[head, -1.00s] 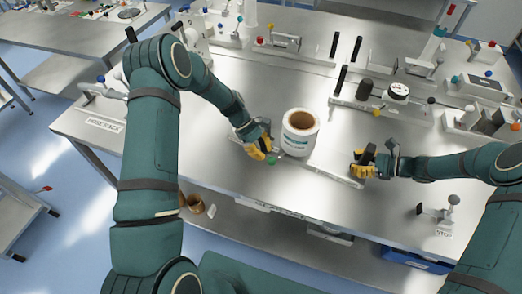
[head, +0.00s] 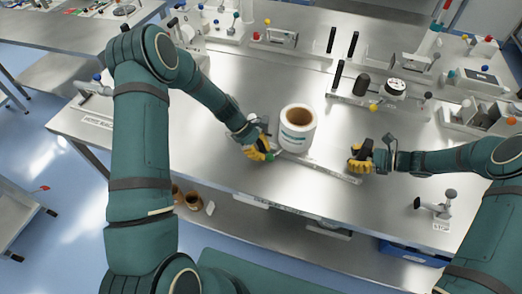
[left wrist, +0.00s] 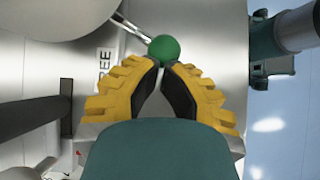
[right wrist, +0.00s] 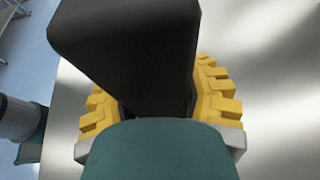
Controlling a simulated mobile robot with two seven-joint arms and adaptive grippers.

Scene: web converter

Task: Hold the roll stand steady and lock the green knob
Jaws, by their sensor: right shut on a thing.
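The roll stand (head: 325,170) is a long metal base on the bench, with a large white roll (head: 298,130) upright behind it. The green knob (left wrist: 164,48) is on a thin metal rod, right at my left fingertips in the left wrist view. My left gripper (head: 263,153) is beside the roll's lower left; its tips are close together, and whether they grip the knob is unclear. My right gripper (head: 357,160) is shut on a black handle (right wrist: 130,45) at the stand's right end. The handle hides much of the right fingers.
Behind the roll are black posts and a fixture with a round dial (head: 396,88). A small metal clamp (head: 436,205) stands at the front right. More fixtures line the bench's back and right edge. Bare bench (head: 215,165) lies left of my left gripper.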

